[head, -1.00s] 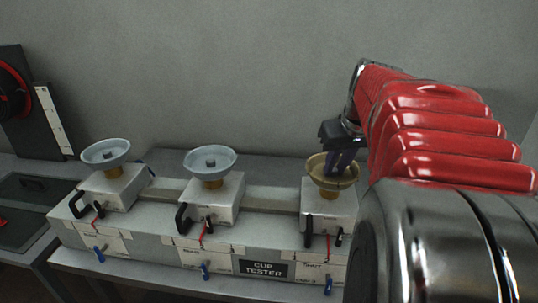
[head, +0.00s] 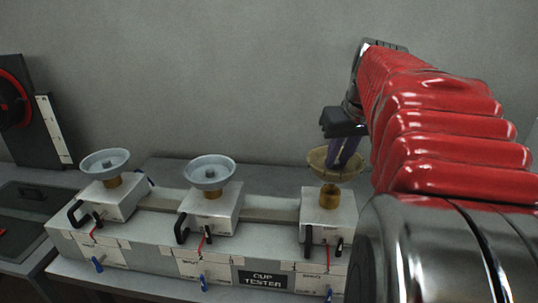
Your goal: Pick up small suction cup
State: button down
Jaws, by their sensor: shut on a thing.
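A tan, dish-shaped suction cup (head: 321,158) hangs at the tip of my gripper (head: 342,154), on the right of the head view. My gripper points down with its dark fingers inside the cup, shut on its middle. The cup is slightly tilted and apart from the brass fitting (head: 329,196) on the right block (head: 326,214) below it. Two grey suction cups sit on the other blocks, one at the left (head: 105,161) and one in the middle (head: 208,170). The exact finger contact is hidden inside the cup.
The cup tester (head: 150,254) is a long grey bench unit with black handles, red levers and blue valves. A grey wall stands behind it. A dark case (head: 32,199) and a red-ringed dark panel (head: 28,110) stand at the left.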

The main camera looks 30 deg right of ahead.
aim_at(337, 163)
jog(key=shift+r, duration=2.45)
jog(key=shift+r, duration=0.15)
jog(key=shift+r, duration=2.3)
